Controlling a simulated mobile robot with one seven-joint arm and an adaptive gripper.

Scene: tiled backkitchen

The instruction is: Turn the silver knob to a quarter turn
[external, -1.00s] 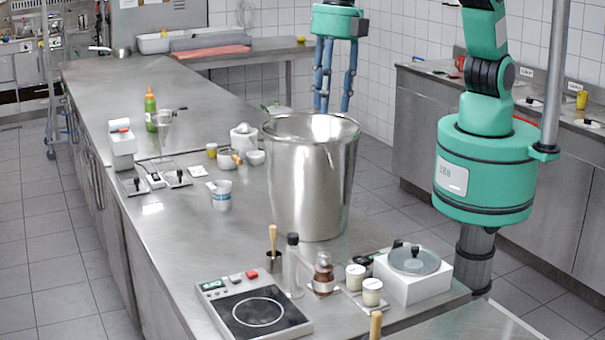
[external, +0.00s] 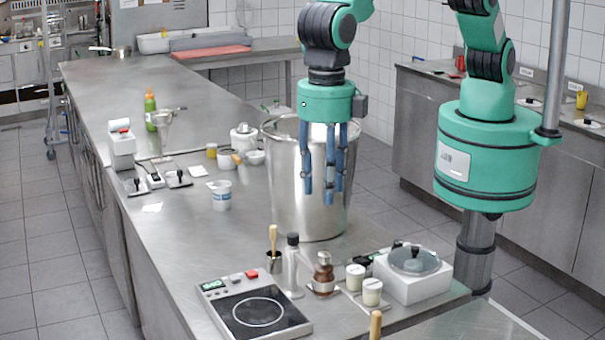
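A white box (external: 412,284) stands at the front right of the steel counter. A round grey, silver-looking disc (external: 414,260) with a small black part lies on its top. This may be the silver knob, but I cannot tell for sure. My gripper (external: 323,192) points straight down, with its blue fingers spread and empty. In the picture it overlaps the large steel pot, to the left of the white box and above it. It is apart from the box. Whether the fingers are in front of the pot or touching it is hard to tell.
The tall steel pot (external: 288,185) stands mid-counter. In front are a hot plate (external: 257,312), a clear bottle (external: 292,270), a brown bottle (external: 323,276) and small jars (external: 372,291). A white cup (external: 221,195) stands left of the pot. The counter's left middle (external: 185,240) is clear.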

